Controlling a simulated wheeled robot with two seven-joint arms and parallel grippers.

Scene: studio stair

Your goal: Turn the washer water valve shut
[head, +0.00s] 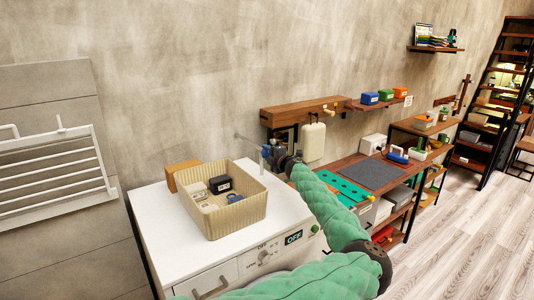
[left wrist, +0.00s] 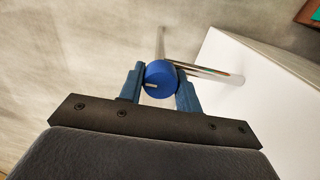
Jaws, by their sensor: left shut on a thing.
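The washer water valve has a round blue knob (left wrist: 160,75) with a short pale mark on its face, seen in the left wrist view. A metal pipe (left wrist: 215,76) runs behind it. My left gripper (left wrist: 161,88) is shut on the knob, one finger on each side. In the head view the valve (head: 266,151) is a small blue spot by the wall, behind the washer, partly hidden by my left gripper (head: 271,156). The white washer (head: 156,213) stands below, its display reading OFF. My right gripper is not in view.
A beige basket (head: 238,217) with several small items sits on the washer, close to my left arm. A brown box (head: 183,174) stands behind it. A workbench (head: 408,181) with a dark mat stands to the right. The floor at right is clear.

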